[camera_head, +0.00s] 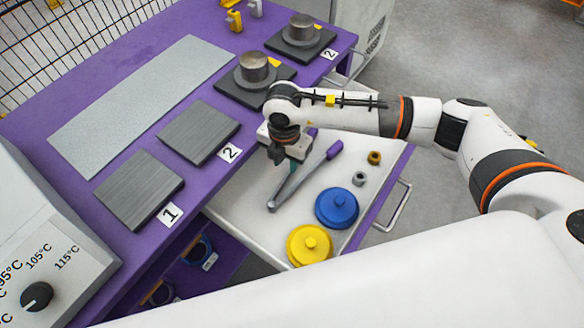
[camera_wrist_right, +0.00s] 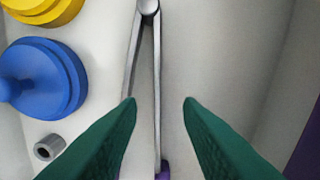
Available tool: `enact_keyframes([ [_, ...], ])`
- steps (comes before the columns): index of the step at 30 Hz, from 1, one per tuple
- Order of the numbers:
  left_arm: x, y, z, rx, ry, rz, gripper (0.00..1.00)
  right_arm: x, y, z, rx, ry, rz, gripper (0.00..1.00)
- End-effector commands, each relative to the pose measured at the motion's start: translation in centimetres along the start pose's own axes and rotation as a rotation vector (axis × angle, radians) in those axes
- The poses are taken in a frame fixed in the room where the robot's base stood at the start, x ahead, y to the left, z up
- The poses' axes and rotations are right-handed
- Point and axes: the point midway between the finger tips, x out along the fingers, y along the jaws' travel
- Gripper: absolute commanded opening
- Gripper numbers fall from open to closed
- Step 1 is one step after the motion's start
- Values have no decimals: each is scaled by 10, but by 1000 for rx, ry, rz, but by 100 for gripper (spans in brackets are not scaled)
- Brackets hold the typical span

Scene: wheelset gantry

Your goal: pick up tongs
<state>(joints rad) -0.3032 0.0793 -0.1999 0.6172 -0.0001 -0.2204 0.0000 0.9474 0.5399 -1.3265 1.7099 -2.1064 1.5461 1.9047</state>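The tongs are in the open white drawer, grey metal arms (camera_head: 290,190) with purple handle ends (camera_head: 334,150). In the right wrist view the tongs (camera_wrist_right: 157,75) run from a round joint at the top down to a purple end at the bottom. My right gripper (camera_head: 287,163) is over the tongs, pointing down. Its green fingers (camera_wrist_right: 159,101) are open. One tongs arm lies between the fingertips in that view; the other passes by the left fingertip and is partly hidden by it. Whether the fingers touch the tongs I cannot tell. My left gripper is not in view.
The drawer (camera_head: 240,208) also holds a blue knobbed disc (camera_head: 337,208), a yellow one (camera_head: 309,245), a grey ring (camera_head: 359,178) and a brass-coloured ring (camera_head: 374,158). The purple table (camera_head: 150,75) bears dark plates and weights. A control box (camera_head: 60,245) stands at left.

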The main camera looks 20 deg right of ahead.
Motion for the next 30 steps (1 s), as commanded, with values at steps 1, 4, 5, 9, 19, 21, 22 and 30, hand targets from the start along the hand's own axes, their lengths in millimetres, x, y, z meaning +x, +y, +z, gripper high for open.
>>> enact_keyframes([
  [1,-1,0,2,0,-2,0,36,4,1,-1,1,-1,2,33],
  [4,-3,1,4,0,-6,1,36,18,3,-6,3,-2,5,33],
  [5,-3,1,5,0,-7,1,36,22,3,-7,2,-2,5,33],
  [9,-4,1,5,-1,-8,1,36,42,3,-10,1,-1,3,33],
  [19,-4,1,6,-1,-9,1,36,52,3,-10,0,-2,0,33],
  [21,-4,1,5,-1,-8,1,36,52,3,-10,0,-2,0,25],
  [22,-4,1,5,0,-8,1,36,51,3,-10,0,-1,0,20],
  [30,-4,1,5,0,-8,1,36,51,2,-10,0,-1,0,0],
])
